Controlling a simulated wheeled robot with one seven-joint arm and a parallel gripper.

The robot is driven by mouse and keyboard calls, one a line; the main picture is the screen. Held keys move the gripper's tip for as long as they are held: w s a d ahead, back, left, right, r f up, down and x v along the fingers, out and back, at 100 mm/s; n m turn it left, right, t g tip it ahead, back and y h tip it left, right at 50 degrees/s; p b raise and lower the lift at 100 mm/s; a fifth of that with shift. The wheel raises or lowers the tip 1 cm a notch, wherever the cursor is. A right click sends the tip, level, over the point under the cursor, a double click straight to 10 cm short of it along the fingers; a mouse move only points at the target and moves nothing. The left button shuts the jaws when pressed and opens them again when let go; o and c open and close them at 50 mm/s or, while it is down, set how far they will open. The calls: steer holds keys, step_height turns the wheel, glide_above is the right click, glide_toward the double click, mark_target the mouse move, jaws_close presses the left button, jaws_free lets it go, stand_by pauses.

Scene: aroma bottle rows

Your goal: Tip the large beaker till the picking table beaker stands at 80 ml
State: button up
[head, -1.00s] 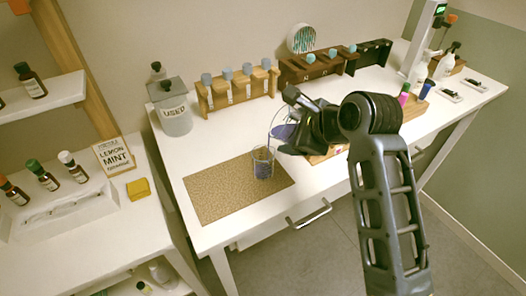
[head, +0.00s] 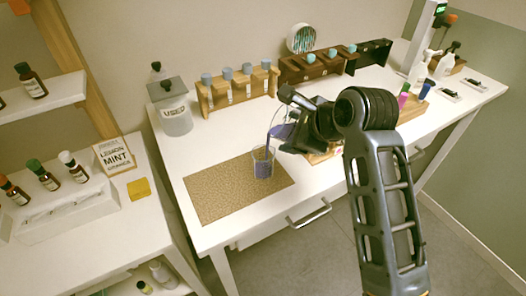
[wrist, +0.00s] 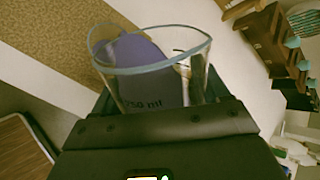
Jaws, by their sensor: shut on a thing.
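My gripper (head: 297,132) is shut on the large beaker (head: 281,131), which holds purple-blue liquid. The large beaker is tipped to the left, its mouth above and beside the picking table beaker. In the wrist view the large beaker (wrist: 150,75) shows its clear rim, a printed marking and purple liquid slanted toward the rim's left side. The picking table beaker (head: 263,163) stands upright on the brown mat (head: 215,190) with bluish-purple liquid inside. Its marks are too small to read.
A grey-lidded USED jar (head: 175,118) and a wooden rack (head: 238,92) of grey-capped tubes stand behind. A darker rack (head: 318,65) is further right. Bottles and a wooden tray (head: 411,108) stand at the right. The mat's left part is clear.

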steer(key=shift+f+n+h, duration=0.15)
steer(key=shift+n+h, duration=0.15)
steer(key=shift+h, duration=0.4)
stand_by(2.1)
steer(key=shift+f+y, duration=0.15)
steer(key=shift+y, duration=0.65)
steer(key=shift+m+y, duration=0.5)
steer(key=shift+d+f+m+y, duration=0.1)
steer(key=shift+d+m+y, duration=0.15)
steer(key=shift+y, duration=0.25)
steer(key=m+y, duration=0.1)
steer(key=y, duration=0.2)
steer(key=shift+d+m+t, duration=0.35)
steer(key=shift+t, duration=0.05)
steer(key=shift+y, duration=0.4)
